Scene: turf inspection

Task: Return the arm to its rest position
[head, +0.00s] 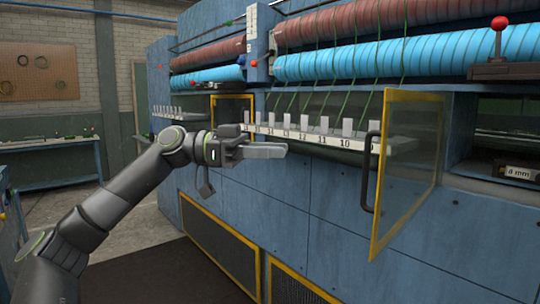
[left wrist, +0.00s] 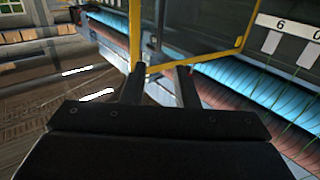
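My left arm comes in from the lower left of the head view. Its gripper (head: 275,150) is stretched out in front of the blue machine, near the numbered white strip. In the left wrist view the two dark fingers (left wrist: 160,80) stand apart with a gap between them, and nothing shows held in it. My right arm and right gripper are not in view.
The machine's yellow-framed door (head: 405,165) stands open to the right of my gripper, its black handle (head: 368,172) towards me. The numbered strip (head: 310,136) carries white tabs. Blue rollers (head: 400,58) run above. A workbench (head: 50,160) stands left; some floor is clear.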

